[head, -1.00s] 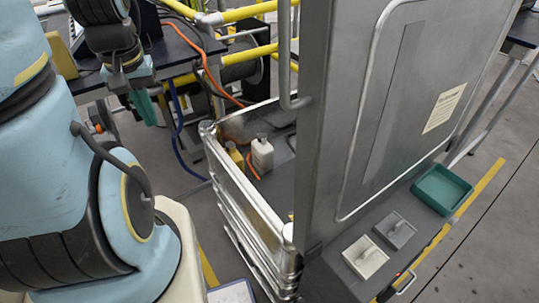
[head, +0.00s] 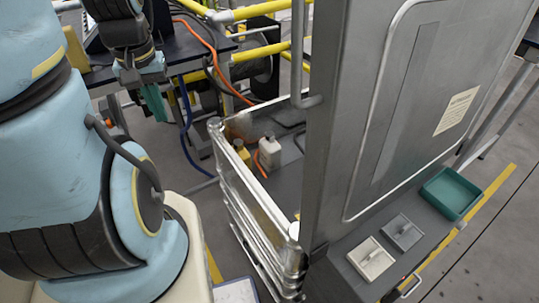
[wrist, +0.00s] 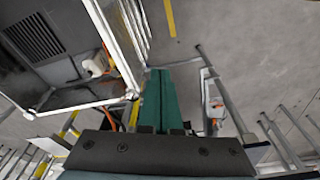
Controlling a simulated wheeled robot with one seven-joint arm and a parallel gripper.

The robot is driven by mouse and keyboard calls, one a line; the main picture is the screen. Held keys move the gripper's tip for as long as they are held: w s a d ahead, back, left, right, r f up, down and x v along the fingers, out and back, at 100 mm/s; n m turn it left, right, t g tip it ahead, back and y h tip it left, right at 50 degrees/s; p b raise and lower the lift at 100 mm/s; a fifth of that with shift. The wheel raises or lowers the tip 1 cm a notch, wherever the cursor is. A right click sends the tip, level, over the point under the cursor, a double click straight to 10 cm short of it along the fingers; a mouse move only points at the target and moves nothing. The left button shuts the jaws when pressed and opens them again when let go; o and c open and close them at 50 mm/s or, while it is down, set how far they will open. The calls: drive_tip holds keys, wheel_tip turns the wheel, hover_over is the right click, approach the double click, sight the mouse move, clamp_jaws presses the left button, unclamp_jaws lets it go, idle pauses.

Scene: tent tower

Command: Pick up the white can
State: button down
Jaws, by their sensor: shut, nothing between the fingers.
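The white can (head: 269,153) looks like a white container with a small neck or cap. It stands upright inside a metal-railed cart, and it also appears as a white shape in the wrist view (wrist: 97,64). My gripper (head: 153,103) is left of the cart in the head view, pointing down, apart from the can. Its two green fingers, seen in the wrist view (wrist: 158,100), are together with nothing between them.
A yellow container (head: 241,150) stands beside the can. The cart's metal side rail (head: 252,195) lies at the near side of the can. A tall grey panel (head: 405,110) rises to its right. A dark table (head: 190,52) and yellow pipes are behind my gripper.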

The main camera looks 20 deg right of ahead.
sight(276, 143)
drive_tip(key=c, duration=1.5)
unclamp_jaws()
